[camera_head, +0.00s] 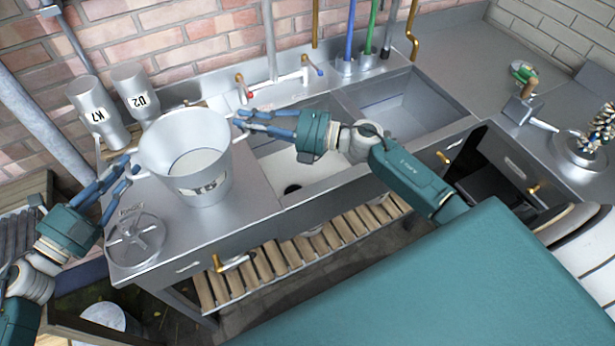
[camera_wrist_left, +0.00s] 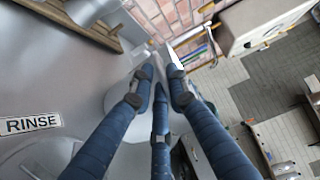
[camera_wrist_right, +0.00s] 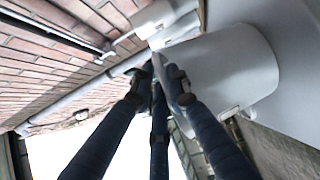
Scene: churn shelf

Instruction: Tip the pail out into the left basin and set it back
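The pail (camera_head: 185,155) is a wide grey metal bucket with a label on its front. It is upright over the drainboard (camera_head: 255,195), left of the left basin (camera_head: 325,172); whether its base touches the board is hard to tell. Something pale shows inside it. My left gripper (camera_head: 134,170) has its fingers closed at the pail's left side, near the rim. My right gripper (camera_head: 238,119) has its fingers closed at its right side, near the rim. The pail's wall (camera_wrist_right: 235,75) fills much of the right wrist view. The exact grip points are partly hidden by the fingers.
Two grey canisters, K7 (camera_head: 98,110) and D2 (camera_head: 135,92), stand behind the pail. A round lid-like disc (camera_head: 135,240) lies at the front left, near a RINSE label (camera_wrist_left: 30,124). Taps (camera_head: 275,85) stand behind the left basin. The right basin (camera_head: 400,103) looks empty.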

